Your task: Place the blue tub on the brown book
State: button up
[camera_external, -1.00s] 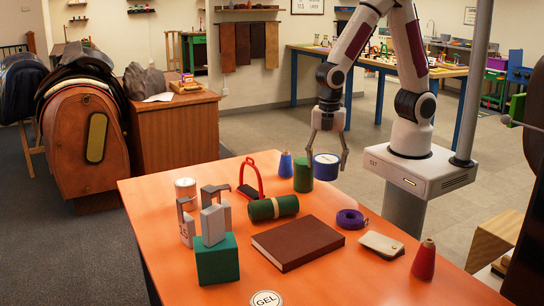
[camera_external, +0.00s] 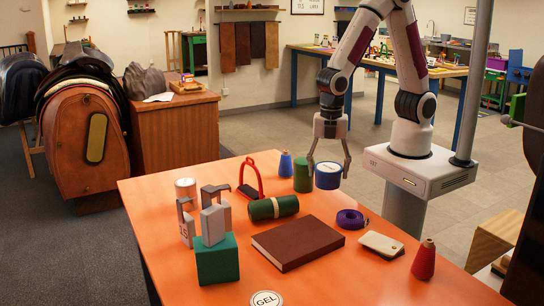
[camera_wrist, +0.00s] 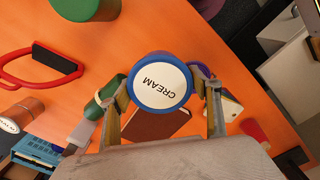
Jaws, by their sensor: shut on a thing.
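The blue tub (camera_external: 328,176) has a white lid and is between my gripper's fingertips (camera_external: 328,168), behind the brown book in the external view. In the wrist view the tub (camera_wrist: 161,81) fills the space between the two fingers, its lid reading "CREAM". My gripper is shut on it. I cannot tell how high it is above the table. The brown book (camera_external: 297,243) lies flat and closed near the middle of the orange table, with nothing on it. In the wrist view the tub partly hides the book (camera_wrist: 157,124).
A green cylinder (camera_external: 303,175) stands just left of the tub. A green roll (camera_external: 273,207) lies behind the book. A purple coil (camera_external: 350,219), a cream tag (camera_external: 381,244) and a red cone (camera_external: 424,260) are to its right. A green block (camera_external: 217,260) is at left.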

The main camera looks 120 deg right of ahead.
jog(key=w+a+r+m, duration=0.1)
jog(key=w+a+r, duration=0.3)
jog(key=w+a, duration=0.7)
jog(key=shift+w+a+r, duration=0.15)
jog(key=shift+w+a, duration=0.2)
jog(key=shift+w, duration=0.1)
send_over(316, 231)
jog(key=shift+s+f, duration=0.1)
jog(key=shift+f, duration=3.05)
jog(key=shift+f, duration=1.9)
jog(key=shift+f, duration=0.1)
